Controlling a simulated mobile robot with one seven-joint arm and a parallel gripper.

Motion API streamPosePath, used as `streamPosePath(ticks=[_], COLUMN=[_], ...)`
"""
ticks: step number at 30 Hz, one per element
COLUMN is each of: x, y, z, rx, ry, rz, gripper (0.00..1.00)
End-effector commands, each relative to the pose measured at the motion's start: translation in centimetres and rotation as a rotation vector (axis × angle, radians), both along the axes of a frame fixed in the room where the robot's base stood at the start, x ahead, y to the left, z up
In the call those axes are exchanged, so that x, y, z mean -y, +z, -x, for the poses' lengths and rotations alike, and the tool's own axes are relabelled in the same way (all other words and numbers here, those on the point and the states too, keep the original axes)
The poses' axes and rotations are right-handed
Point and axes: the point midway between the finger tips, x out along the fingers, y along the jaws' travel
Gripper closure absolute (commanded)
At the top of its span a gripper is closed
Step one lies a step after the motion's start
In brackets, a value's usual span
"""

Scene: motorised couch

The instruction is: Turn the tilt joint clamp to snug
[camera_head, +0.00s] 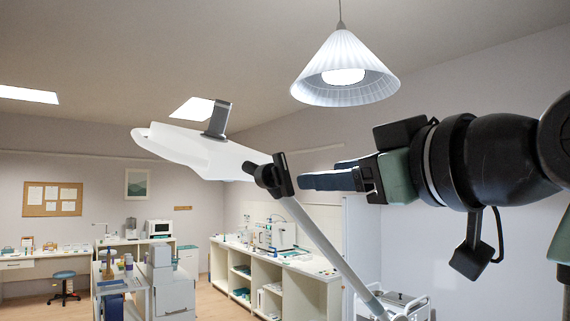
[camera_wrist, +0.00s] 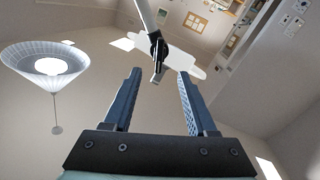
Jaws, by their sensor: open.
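The tilt joint clamp (camera_head: 269,176) is a dark knob-like joint with a short lever, at the top of a grey pole below a white moulded panel (camera_head: 195,152). In the wrist view the clamp (camera_wrist: 157,45) is ahead of my fingers, and its lever (camera_wrist: 156,74) points back towards my palm, appearing between the fingertips. My gripper (camera_head: 306,178) is open and level, just right of the clamp, its fingers pointing left at it. It also shows in the wrist view (camera_wrist: 160,74), both fingers apart. No contact with the lever is visible; exact depth is unclear.
The grey pole (camera_head: 317,236) slants down to the right beneath my gripper. A dark upright bracket (camera_head: 217,119) stands on the white panel. A white cone lamp (camera_head: 344,72) hangs above. Benches with equipment (camera_head: 275,262) are well behind and below. Open air surrounds my gripper.

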Motion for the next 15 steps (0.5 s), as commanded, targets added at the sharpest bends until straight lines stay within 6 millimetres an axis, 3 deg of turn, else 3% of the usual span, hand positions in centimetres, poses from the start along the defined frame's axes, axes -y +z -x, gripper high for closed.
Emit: streamPosePath(ticks=[9,15], x=[-3.3,-4.8], y=[0.5,0.4], z=[-5.8,-8.6], rx=[-0.005,-0.003], ry=[0.001,0.001], rz=[-0.002,-0.002], gripper=[0.43,0.43])
